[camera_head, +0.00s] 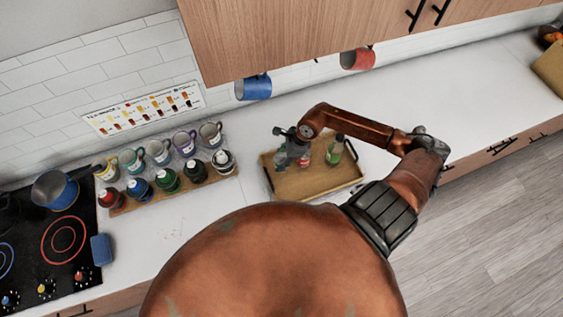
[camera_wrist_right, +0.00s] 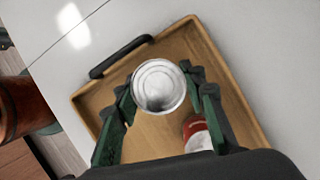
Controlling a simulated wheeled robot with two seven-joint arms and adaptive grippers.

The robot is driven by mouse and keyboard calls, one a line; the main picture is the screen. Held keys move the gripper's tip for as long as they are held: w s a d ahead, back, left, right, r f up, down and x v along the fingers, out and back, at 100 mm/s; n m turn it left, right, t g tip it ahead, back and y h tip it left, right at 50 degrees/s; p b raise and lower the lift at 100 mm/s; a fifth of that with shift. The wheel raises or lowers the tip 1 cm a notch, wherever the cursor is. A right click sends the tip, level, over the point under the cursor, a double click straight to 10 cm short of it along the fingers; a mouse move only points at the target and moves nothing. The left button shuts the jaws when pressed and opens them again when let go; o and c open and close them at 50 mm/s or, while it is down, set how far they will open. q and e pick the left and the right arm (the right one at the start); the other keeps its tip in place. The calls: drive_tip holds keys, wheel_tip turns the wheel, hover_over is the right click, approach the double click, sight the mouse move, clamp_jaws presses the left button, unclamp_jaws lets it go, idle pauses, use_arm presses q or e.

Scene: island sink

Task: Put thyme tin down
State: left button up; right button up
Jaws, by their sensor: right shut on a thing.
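My right gripper (camera_head: 286,154) is over the left part of a wooden tray (camera_head: 315,190) on the white counter. In the right wrist view, its green-and-black fingers are shut around a round tin with a silvery lid (camera_wrist_right: 159,86), which I take as the thyme tin. The tin is seen from above, over the tray's floor; I cannot tell whether its base touches it. In the head view the gripper largely hides it. My left gripper is not in view.
A red-and-white container (camera_wrist_right: 197,134) stands in the tray beside the held tin. A green bottle (camera_head: 334,152) is farther right. The tray has dark handles (camera_wrist_right: 121,56). Several mugs and bottles stand on a wooden rack (camera_head: 185,189) to the left. The counter right of the tray is clear.

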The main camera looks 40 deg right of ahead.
drive_tip(key=f, duration=0.1)
drive_tip(key=f+p, duration=0.1)
drive_tip(key=f, duration=0.1)
drive_tip(key=shift+w+d+f+p, duration=0.1)
drive_tip(key=shift+w+d+p, duration=0.05)
drive_tip(key=shift+w+p, duration=0.2)
drive_tip(key=shift+s+f, duration=0.1)
drive_tip(key=shift+f, duration=0.15)
drive_tip(key=shift+s, duration=0.2)
drive_tip(key=shift+w+f, duration=0.15)
drive_tip(key=shift+f, duration=0.05)
drive_tip(key=o, duration=1.1)
drive_tip(key=shift+r, duration=0.1)
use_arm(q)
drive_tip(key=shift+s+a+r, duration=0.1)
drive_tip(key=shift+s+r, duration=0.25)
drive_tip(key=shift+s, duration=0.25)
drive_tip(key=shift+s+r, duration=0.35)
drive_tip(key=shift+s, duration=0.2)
use_arm(e)
drive_tip(key=shift+o, duration=0.3)
